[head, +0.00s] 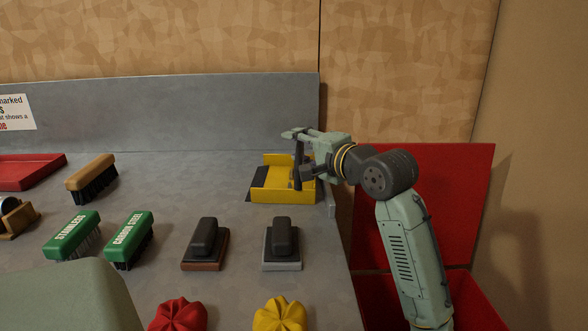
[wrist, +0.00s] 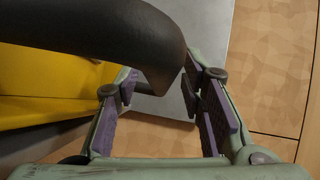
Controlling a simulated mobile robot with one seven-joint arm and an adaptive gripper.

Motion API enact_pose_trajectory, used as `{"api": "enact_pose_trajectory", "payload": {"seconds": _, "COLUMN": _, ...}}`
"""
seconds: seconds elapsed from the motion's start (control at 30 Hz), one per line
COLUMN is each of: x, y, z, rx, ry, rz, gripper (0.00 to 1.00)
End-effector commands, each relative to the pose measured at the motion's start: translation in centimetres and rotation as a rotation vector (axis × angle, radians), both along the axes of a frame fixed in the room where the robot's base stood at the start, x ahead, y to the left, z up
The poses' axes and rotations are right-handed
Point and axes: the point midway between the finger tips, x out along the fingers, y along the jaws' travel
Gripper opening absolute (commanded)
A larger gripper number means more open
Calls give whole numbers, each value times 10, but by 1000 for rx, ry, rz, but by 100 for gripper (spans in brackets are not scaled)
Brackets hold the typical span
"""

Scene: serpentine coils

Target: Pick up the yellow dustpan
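The yellow dustpan (head: 276,190) sits on the grey bench near its right end, with a dark front edge on the left. My gripper (head: 300,155) is right at the dustpan, over its right side, and hides part of it. In the wrist view the yellow pan (wrist: 40,80) fills the left side. Its thick black handle (wrist: 90,32) reaches in from the upper left, its end overlapping the space between my fingers (wrist: 168,92). The fingers are spread apart. I cannot tell whether they touch the handle.
Two dark-handled blocks (head: 204,242) (head: 282,244) stand in front of the dustpan. Green brushes (head: 72,235) (head: 130,238), a wooden brush (head: 90,178) and a red tray (head: 28,171) lie to the left. A back panel (head: 170,108) rises behind. A red bin (head: 460,200) stands right.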

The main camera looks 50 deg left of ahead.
Motion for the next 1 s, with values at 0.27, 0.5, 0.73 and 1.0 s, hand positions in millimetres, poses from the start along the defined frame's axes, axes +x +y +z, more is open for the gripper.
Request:
{"api": "enact_pose_trajectory", "payload": {"seconds": 0.27, "x": 0, "y": 1, "z": 0, "rx": 0, "ry": 0, "rz": 0, "gripper": 32}}
{"api": "enact_pose_trajectory", "payload": {"seconds": 0.5, "x": 0, "y": 1, "z": 0, "rx": 0, "ry": 0, "rz": 0, "gripper": 16}}
{"api": "enact_pose_trajectory", "payload": {"seconds": 0.73, "x": 0, "y": 1, "z": 0, "rx": 0, "ry": 1, "rz": 0, "gripper": 1}}
{"api": "enact_pose_trajectory", "payload": {"seconds": 1.0, "x": 0, "y": 1, "z": -1, "rx": -1, "ry": 1, "rz": 0, "gripper": 0}}
